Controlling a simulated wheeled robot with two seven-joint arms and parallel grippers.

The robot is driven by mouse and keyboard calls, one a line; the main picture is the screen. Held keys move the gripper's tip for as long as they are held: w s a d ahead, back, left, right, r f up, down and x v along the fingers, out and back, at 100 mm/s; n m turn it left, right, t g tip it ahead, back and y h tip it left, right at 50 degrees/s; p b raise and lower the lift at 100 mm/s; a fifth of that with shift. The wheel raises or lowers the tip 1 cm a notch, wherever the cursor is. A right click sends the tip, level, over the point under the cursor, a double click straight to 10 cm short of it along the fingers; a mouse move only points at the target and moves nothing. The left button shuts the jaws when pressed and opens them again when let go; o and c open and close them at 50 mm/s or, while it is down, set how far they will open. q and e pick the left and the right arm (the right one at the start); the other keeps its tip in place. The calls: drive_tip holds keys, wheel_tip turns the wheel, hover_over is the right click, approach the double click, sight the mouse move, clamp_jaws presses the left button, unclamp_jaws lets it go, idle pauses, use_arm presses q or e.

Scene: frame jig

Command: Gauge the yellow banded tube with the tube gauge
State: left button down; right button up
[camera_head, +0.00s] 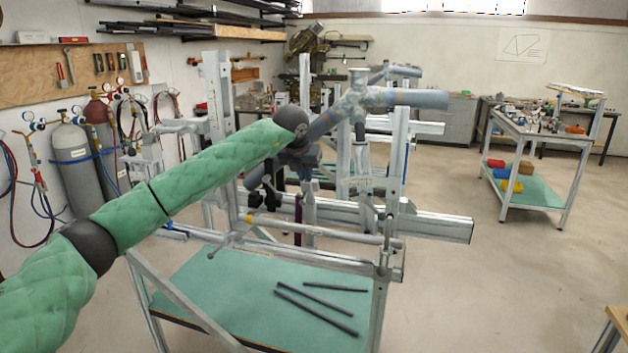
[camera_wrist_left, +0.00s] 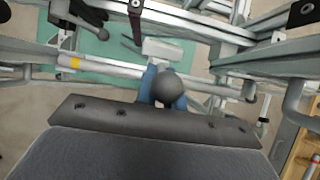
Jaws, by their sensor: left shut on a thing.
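The yellow banded tube (camera_head: 330,232) lies level across the front of the metal jig, its yellow band near its left end. It also crosses the left wrist view (camera_wrist_left: 110,70), with the band at left. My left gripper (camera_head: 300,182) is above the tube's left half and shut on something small. In the left wrist view a blue part with a dark ball (camera_wrist_left: 167,88) and a pale block (camera_wrist_left: 162,48) stand over the tube in front of my gripper. I take this for the tube gauge but cannot tell for sure. Whether it touches the tube is unclear. My right gripper is out of view.
The jig's upright posts and rails (camera_head: 440,226) crowd around the tube. Dark tubes (camera_head: 316,308) lie on the green shelf (camera_head: 205,290) below. A cart (camera_head: 540,140) with coloured bins stands at right, gas cylinders (camera_head: 72,160) at left.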

use_arm(q)
drive_tip(key=shift+f, duration=0.1)
drive_tip(key=shift+s+a+f+b, duration=0.15)
drive_tip(key=shift+s+f+b, duration=0.15)
drive_tip(key=shift+b, duration=0.1)
drive_tip(key=shift+s+a+f+b, duration=0.2)
drive_tip(key=shift+s+b, duration=0.15)
drive_tip(key=shift+s, duration=0.25)
drive_tip(key=shift+s+a+f+b, duration=0.25)
drive_tip(key=shift+s+f+b, duration=0.4)
drive_tip(key=shift+s+b, duration=0.15)
